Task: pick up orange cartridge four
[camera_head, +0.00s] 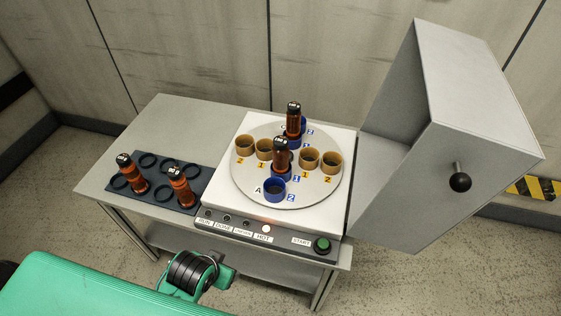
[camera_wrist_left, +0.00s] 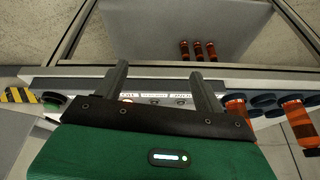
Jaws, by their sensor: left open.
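Two orange cartridges with dark caps stand in the dark rack (camera_head: 158,203): one at left (camera_head: 134,175) and one nearer the turntable (camera_head: 182,190). Two more stand on the round turntable (camera_head: 318,188), one at the back (camera_head: 293,122) and one near the middle (camera_head: 282,158). Cap markings are too small to read, so I cannot tell which is number four. The left wrist view also shows three small orange cartridges (camera_wrist_left: 198,50) side by side on a grey surface. My left gripper (camera_wrist_left: 158,72) is open and empty by the control panel's front. My right gripper is out of view.
The turntable carries tan cups (camera_head: 309,159) and blue cups (camera_head: 275,189). A panel with a green start button (camera_head: 322,245) and a lit lamp runs along the front. A large grey hood (camera_head: 465,125) with a black knob stands at right. A lower shelf (camera_head: 235,252) lies below.

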